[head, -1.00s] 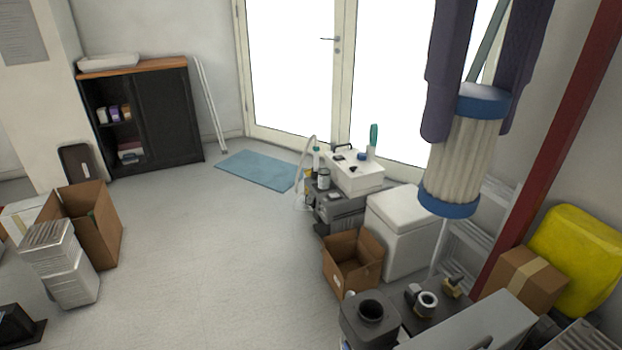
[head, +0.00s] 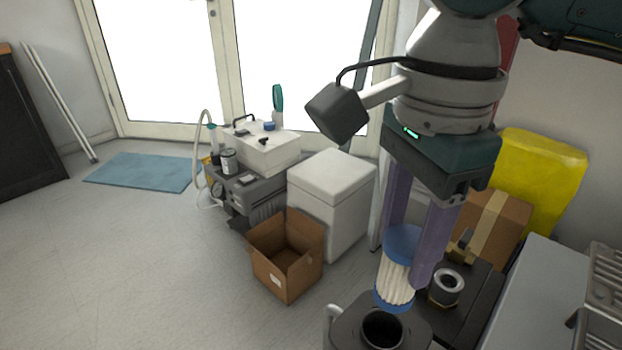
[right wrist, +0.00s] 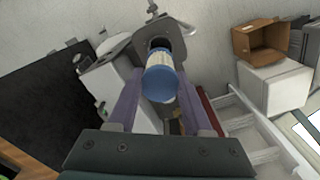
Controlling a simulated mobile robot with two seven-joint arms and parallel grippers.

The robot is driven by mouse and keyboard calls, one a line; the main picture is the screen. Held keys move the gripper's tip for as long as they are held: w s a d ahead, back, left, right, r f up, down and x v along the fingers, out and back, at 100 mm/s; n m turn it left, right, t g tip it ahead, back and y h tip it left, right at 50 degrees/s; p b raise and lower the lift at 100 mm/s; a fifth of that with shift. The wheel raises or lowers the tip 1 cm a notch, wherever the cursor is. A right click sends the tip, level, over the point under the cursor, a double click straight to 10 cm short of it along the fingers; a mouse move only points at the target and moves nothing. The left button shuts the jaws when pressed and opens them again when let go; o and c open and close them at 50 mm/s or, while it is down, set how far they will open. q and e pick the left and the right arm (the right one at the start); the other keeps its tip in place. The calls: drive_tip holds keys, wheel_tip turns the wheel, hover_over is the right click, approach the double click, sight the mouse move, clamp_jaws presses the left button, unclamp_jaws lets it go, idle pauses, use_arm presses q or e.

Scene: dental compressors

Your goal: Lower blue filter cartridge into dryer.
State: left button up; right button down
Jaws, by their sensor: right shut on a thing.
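The blue filter cartridge (head: 396,278) has a white pleated body between blue end caps. My right gripper (head: 410,250) is shut on its upper part with purple fingers. The cartridge hangs slightly tilted, its lower cap close above the round opening of the grey dryer (head: 382,328) in the head view. I cannot tell whether the cap touches the rim. In the right wrist view the cartridge (right wrist: 162,80) sits between the fingers, its blue cap towards the camera, and the dryer housing (right wrist: 165,32) lies beyond it. My left gripper is not in view.
An open cardboard box (head: 287,258) and a white lidded bin (head: 330,200) stand left of the dryer. Fittings (head: 447,287) lie on a dark surface right of it. A taped carton (head: 492,228) and a yellow case (head: 540,175) stand behind.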

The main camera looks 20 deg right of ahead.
sight(388, 308)
drive_tip(key=shift+f+m, duration=0.3)
drive_tip(key=shift+f, duration=0.4)
drive_tip(key=shift+f+b, duration=1.95)
drive_tip(key=shift+f, duration=0.5)
drive_tip(key=shift+f, duration=0.15)
drive_tip(key=shift+f+b, duration=0.5)
drive_tip(key=shift+b, duration=0.15)
drive_tip(key=shift+f+b, duration=2.25)
drive_tip(key=shift+f, duration=0.05)
drive_tip(key=shift+r+p, duration=0.6)
drive_tip(key=shift+r, duration=0.2)
